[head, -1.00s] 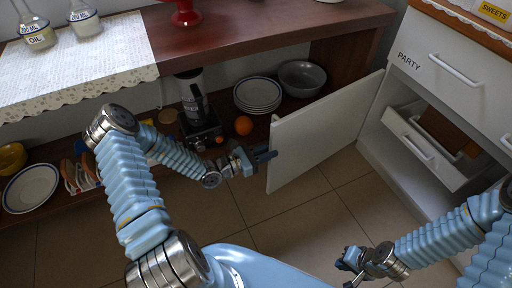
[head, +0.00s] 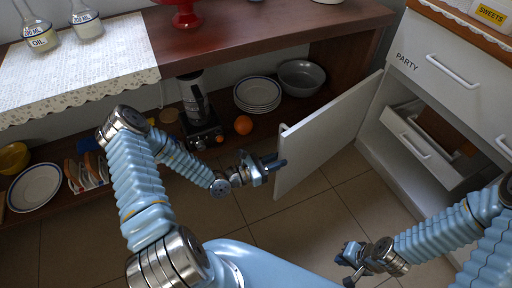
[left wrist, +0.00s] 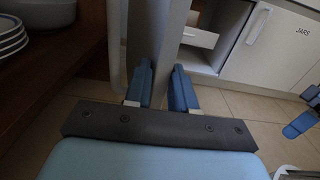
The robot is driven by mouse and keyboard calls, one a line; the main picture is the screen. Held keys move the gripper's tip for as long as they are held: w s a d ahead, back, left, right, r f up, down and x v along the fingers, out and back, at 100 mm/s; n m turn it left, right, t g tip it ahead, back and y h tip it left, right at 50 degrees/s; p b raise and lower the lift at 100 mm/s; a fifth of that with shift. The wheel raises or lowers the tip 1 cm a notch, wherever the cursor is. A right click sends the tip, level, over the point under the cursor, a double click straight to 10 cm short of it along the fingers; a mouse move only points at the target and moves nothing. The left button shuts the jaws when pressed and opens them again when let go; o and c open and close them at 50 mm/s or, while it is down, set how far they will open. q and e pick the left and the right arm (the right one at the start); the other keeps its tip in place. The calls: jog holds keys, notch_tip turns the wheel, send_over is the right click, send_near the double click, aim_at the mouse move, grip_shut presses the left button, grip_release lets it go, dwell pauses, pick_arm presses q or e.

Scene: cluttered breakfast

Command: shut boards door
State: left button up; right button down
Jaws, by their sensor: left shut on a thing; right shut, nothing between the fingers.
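The boards door (head: 325,138) is a white panel standing wide open from the white cabinet, its free edge toward the left. My left gripper (head: 277,164) is at that free edge. In the left wrist view its two blue fingers (left wrist: 162,88) lie on either side of the door's edge (left wrist: 166,45), shut on it. The door's handle (left wrist: 114,48) shows left of the fingers there. The open cabinet compartment holds a white inner drawer (head: 421,146) and a brown board (head: 440,130). My right gripper (head: 350,257) is shut and empty, low over the floor.
The PARTY drawer (head: 440,62) above the compartment is closed. A low brown shelf left of the door holds stacked plates (head: 257,94), a grey bowl (head: 302,76), an orange (head: 243,125) and a blender (head: 196,104). Tiled floor (head: 310,215) between door and cabinet is clear.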

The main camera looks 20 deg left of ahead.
pick_arm(q)
jog(key=shift+o, duration=0.2)
jog(key=shift+s+d+r+p, duration=0.1)
jog(key=shift+s+d+p, duration=0.25)
jog(key=shift+d, duration=0.45)
jog(key=shift+s+d+f+p, duration=0.1)
jog(key=shift+s+d+p, duration=0.2)
jog(key=shift+d+p, duration=0.35)
jog(key=shift+s+d+r+p, duration=0.1)
jog(key=shift+s+d+p, duration=0.2)
jog(key=shift+d, duration=0.65)
jog(key=shift+s+d+p, duration=0.3)
jog(key=shift+s+d, duration=0.05)
jog(key=shift+d, duration=0.5)
jog(key=shift+s+d+p, duration=0.2)
jog(key=shift+d+p, duration=0.25)
jog(key=shift+d, duration=0.3)
jog(key=shift+o, duration=0.3)
jog(key=shift+s+d+p, duration=0.25)
jog(key=shift+d+p, duration=0.25)
jog(key=shift+d, duration=0.5)
jog(key=shift+s+d+p, duration=0.2)
jog(key=shift+d+p, duration=0.3)
jog(key=shift+d, duration=0.45)
jog(key=shift+s+d, duration=0.2)
jog(key=shift+d, duration=0.45)
